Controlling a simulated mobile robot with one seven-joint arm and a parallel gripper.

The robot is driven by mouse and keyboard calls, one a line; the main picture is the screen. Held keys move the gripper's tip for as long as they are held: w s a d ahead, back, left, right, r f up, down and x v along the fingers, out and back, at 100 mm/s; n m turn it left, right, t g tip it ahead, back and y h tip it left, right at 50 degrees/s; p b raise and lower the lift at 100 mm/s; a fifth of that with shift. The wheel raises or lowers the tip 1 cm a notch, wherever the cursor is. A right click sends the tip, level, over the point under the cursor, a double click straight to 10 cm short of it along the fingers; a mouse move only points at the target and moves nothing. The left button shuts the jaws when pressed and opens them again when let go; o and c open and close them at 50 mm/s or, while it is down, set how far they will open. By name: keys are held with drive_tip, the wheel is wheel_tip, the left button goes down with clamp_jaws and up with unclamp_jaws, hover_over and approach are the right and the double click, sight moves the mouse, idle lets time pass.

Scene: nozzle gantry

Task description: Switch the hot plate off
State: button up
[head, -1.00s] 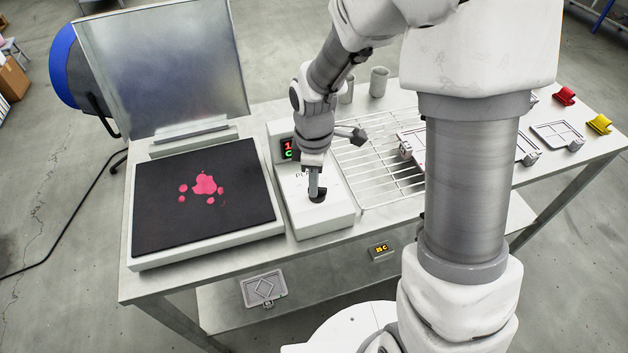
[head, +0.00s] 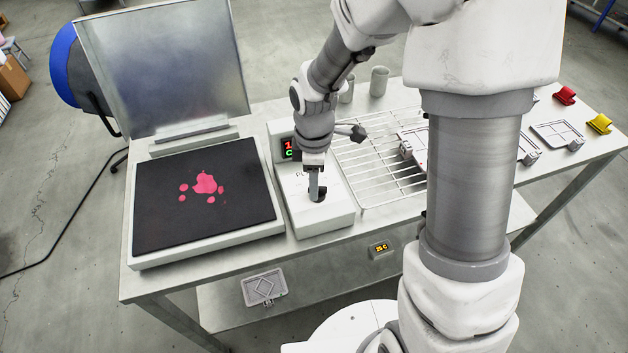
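The hot plate (head: 150,212) is a dark square surface in a pale frame, with pink batter-like blobs (head: 206,184) on it. To its right is a white control box (head: 327,222) with a small display (head: 287,147) lit red and green, partly hidden by my arm. A black knob (head: 318,194) sits on top of the box. My gripper (head: 316,190) points down at the knob, with its fingertips at or around it. I cannot tell whether the fingers are closed on the knob, and the knob's setting is hidden.
A metal lid or shield (head: 165,70) stands upright behind the plate. A wire rack (head: 375,175) lies right of the box, with grey cups (head: 379,81) behind it. Red (head: 565,95) and yellow (head: 599,123) pieces sit at the far right. A lower shelf holds a grey tray (head: 264,288).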

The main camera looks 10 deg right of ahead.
wheel_tip(320, 180, up, 17)
drive_tip(key=p, duration=0.1)
drive_tip(key=shift+r+p, duration=0.2)
drive_tip(key=shift+p, duration=0.15)
idle(0.5)
drive_tip(key=s+d+r+m+t, duration=0.2)
drive_tip(key=s+d+r+m, duration=0.1)
drive_tip(key=s+m, duration=0.4)
drive_tip(key=s+d+r+m+t, duration=0.3)
drive_tip(key=s+d+m, duration=0.2)
drive_tip(key=s+m, duration=0.3)
drive_tip(key=shift+s+r+m+t, duration=0.2)
drive_tip(key=shift+r+m+t, duration=0.1)
drive_tip(key=shift+m, duration=0.4)
